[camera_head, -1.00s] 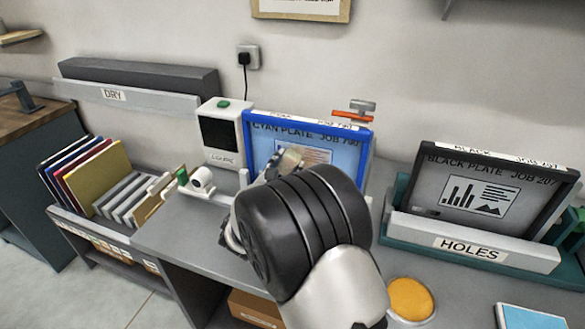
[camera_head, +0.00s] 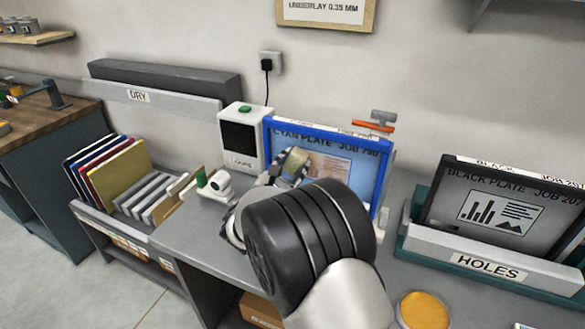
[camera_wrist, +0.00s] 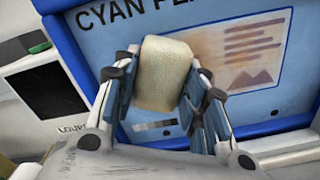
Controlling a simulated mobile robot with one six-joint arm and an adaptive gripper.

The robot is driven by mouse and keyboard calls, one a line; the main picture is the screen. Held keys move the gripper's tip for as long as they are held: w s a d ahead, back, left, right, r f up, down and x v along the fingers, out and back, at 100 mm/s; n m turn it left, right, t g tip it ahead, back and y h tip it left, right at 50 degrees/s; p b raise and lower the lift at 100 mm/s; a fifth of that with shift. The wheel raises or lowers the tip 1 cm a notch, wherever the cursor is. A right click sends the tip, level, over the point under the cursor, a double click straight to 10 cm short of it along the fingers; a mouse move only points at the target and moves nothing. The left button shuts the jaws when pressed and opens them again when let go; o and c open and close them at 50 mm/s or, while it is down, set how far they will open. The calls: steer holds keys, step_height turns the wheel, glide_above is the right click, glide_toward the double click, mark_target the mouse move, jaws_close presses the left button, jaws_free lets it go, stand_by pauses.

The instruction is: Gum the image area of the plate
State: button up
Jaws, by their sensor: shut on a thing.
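The cyan plate (camera_head: 370,165), light blue in a blue frame, stands upright on the bench and is labelled "CYAN PLATE JOB 790". My gripper (camera_wrist: 162,95) is shut on a pale cream sponge (camera_wrist: 164,72), held in front of the plate. The sponge also shows in the head view (camera_head: 295,160), at the left part of the image area. The image area (camera_wrist: 252,50) has text lines and a mountain picture, with a brownish tint. I cannot tell whether the sponge touches the plate. My wrist hides the plate's lower part in the head view.
A loupe box (camera_head: 240,138) stands left of the plate. A black plate (camera_head: 500,205) stands in a holder marked "HOLES" on the right. A round orange-yellow pad (camera_head: 424,310) lies at the front. A rack of coloured boards (camera_head: 118,175) is at the left.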

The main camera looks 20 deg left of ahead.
mark_target(331, 166)
steer(key=shift+d+f+b, duration=0.15)
steer(key=shift+d+b, duration=0.15)
steer(key=shift+d, duration=0.35)
steer(key=shift+s+d, duration=0.2)
steer(key=shift+d, duration=1.9)
steer(key=shift+s+d, duration=0.15)
steer(key=shift+d, duration=1.95)
steer(key=shift+s+d, duration=0.2)
steer(key=shift+d, duration=1.9)
steer(key=shift+a, duration=0.15)
steer(key=shift+w+a, duration=0.2)
steer(key=shift+a, duration=1.85)
steer(key=shift+w+a, duration=0.2)
steer(key=shift+a, duration=2.25)
steer(key=shift+w+a, duration=0.15)
steer(key=shift+a, duration=2.25)
steer(key=shift+s+a, duration=0.2)
steer(key=shift+s, duration=2.8)
